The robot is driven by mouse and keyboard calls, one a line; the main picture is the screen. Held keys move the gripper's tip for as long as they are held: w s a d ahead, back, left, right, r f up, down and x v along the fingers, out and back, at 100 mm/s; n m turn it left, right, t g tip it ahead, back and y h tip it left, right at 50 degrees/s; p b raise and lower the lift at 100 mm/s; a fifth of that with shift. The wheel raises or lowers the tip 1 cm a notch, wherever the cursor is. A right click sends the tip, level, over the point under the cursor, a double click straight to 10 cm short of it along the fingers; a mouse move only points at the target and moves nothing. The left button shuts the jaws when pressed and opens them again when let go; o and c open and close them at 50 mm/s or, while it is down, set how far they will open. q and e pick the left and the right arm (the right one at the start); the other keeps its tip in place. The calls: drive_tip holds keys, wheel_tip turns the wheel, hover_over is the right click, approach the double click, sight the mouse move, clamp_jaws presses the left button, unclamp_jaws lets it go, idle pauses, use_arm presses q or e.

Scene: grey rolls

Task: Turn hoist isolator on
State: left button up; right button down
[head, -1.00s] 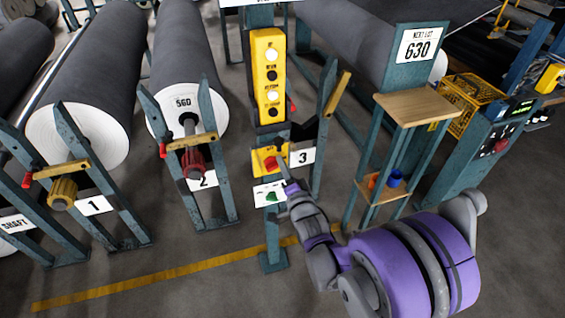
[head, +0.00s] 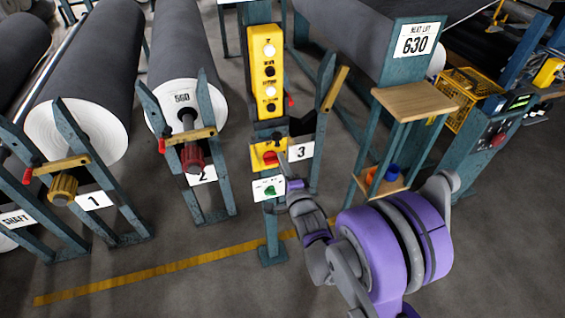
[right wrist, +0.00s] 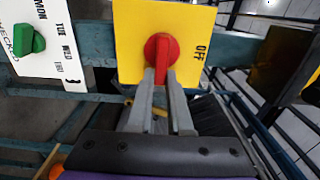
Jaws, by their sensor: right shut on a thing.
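The hoist isolator is a yellow plate (head: 258,161) with a red rotary handle (head: 270,158), low on the teal post below the push-button box. In the right wrist view the yellow plate (right wrist: 135,28) carries the word OFF along its right side. There the red handle (right wrist: 159,48) stands upright in the picture, away from that word. My right gripper (right wrist: 160,78) has its two fingers closed on the handle's lower end. In the head view my right gripper (head: 284,170) reaches the handle from the lower right. My left gripper is not in view.
A white card with a green knob (head: 268,190) sits just below; the green knob also shows in the right wrist view (right wrist: 29,39). The yellow push-button box (head: 267,72) is above. A wooden-topped stand (head: 415,103) is close on the right. Grey rolls (head: 85,60) stand left. Floor in front is clear.

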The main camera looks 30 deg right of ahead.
drive_tip(key=c, duration=0.8)
unclamp_jaws()
drive_tip(key=shift+c, duration=0.2)
drive_tip(key=v, duration=1)
drive_tip(key=shift+s+a, duration=0.2)
drive_tip(key=shift+s, duration=0.15)
